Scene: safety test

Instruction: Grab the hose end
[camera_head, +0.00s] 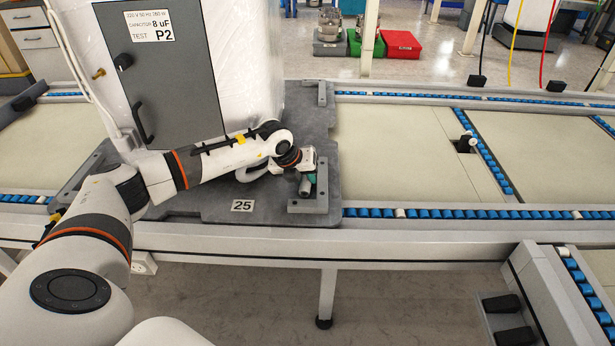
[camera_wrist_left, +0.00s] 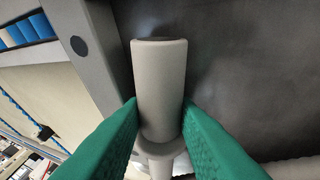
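The hose end is a pale grey cylinder (camera_wrist_left: 160,85) in the middle of the left wrist view. In the head view its small grey tip (camera_head: 304,188) shows beside a grey corner bracket on the plate. My left gripper (camera_wrist_left: 160,102) has one green finger on each side of the cylinder, with the fingertips at or very near its edges. I cannot tell whether they press on it. In the head view this gripper (camera_head: 309,180) is small and partly hidden by its wrist. My right gripper is not in view.
A dark grey plate (camera_head: 190,208) marked 25 carries a tall wrapped cabinet (camera_head: 165,75) close behind my left arm. The corner bracket (camera_head: 309,200) stands right by the gripper. Conveyor rails with blue rollers (camera_head: 430,213) run alongside. The beige conveyor panels (camera_head: 390,155) to the right are clear.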

